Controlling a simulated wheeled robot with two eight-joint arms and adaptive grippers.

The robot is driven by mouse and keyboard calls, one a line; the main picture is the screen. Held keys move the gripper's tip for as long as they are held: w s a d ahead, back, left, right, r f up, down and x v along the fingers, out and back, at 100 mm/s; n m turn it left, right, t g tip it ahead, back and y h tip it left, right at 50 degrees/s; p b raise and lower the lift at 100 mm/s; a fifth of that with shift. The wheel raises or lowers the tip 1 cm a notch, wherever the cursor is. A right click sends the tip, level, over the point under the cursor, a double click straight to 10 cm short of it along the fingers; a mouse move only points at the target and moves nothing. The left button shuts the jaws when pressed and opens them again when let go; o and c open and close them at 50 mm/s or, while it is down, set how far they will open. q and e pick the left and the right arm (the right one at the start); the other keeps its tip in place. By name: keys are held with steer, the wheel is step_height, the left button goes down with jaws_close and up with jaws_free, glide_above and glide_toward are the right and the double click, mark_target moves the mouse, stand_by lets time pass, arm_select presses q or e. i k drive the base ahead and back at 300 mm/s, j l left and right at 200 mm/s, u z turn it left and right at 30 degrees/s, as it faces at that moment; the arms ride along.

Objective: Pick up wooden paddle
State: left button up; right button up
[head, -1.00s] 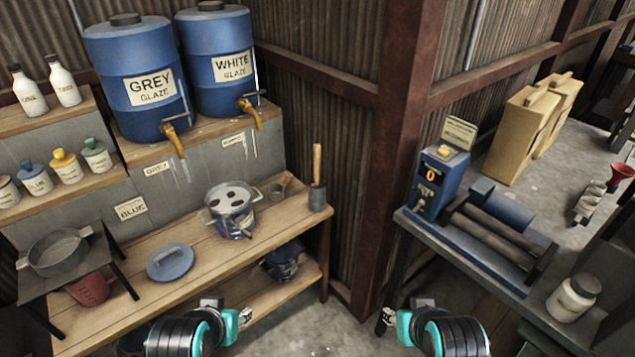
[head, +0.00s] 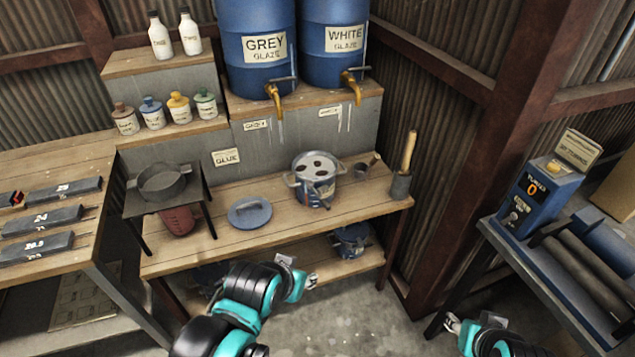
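A wooden paddle (head: 408,151), seen as a light wooden shaft, stands upright in a dark grey cylindrical holder (head: 400,188) at the right end of the wooden bench (head: 270,232). Its lower end is hidden inside the holder. My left gripper (head: 311,281) is in front of the bench, lower and left of the holder, apart from it. My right gripper (head: 451,324) is low near the right table's leg, away from the paddle. Both grippers are small and partly turned away, so their finger opening is unclear.
Grey and white glaze barrels (head: 336,65) with brass taps stand above. A blue roller machine (head: 540,198) is at right. Open floor lies between the bench and machine.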

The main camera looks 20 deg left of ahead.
mark_target(405, 172)
steer(key=i+j, duration=0.2)
steer(key=i+j+z, duration=0.4)
steer(key=j, duration=0.2)
steer(key=j+z, duration=0.25)
steer(key=i+j+z, duration=0.2)
steer(key=j, duration=0.2)
steer(key=k, duration=0.05)
